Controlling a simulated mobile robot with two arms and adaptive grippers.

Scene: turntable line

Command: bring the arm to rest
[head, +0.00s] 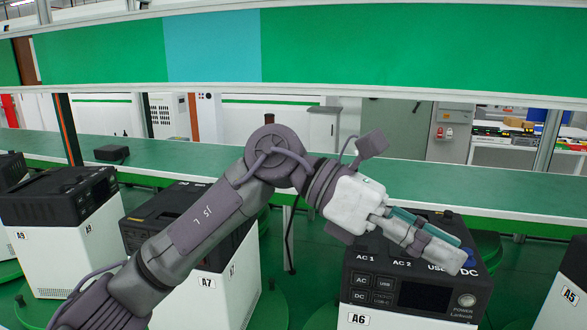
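My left arm (205,215) reaches in from the lower left and bends at the middle of the head view. Its gripper (452,258) points right and down, in front of the black top of the unit marked A6 (408,296). The fingers are seen from the side and overlap, so their opening does not show. No object can be made out between them. The gripper hides part of A6's top; whether it touches the unit I cannot tell. My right gripper is not in view.
Black-and-white units A9 (68,250), A7 (225,290) and A5 (568,300) stand on green round bases around the arm. Behind runs a long green bench (220,158) with a small black box (111,153). A green panel (350,45) spans above.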

